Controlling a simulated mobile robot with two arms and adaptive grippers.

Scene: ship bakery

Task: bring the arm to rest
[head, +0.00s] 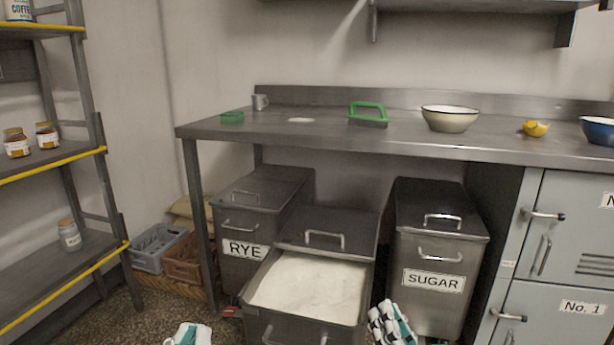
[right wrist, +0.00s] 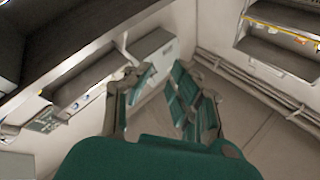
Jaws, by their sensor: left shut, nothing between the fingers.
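My left gripper (head: 189,335) shows as a white and teal piece at the bottom edge of the head view, left of the open flour bin. It is shut and holds nothing. My right gripper (head: 392,325) is at the bottom edge in front of the gap between the open bin and the sugar bin. In the right wrist view its teal-padded fingers (right wrist: 160,85) stand apart with nothing between them. Most of both arms is out of the head view.
An open bin of white flour (head: 312,285) stands pulled out between the rye bin (head: 241,230) and the sugar bin (head: 435,250). A steel counter (head: 320,136) runs above them. A shelf rack (head: 62,165) stands left, with crates (head: 158,250) beside it.

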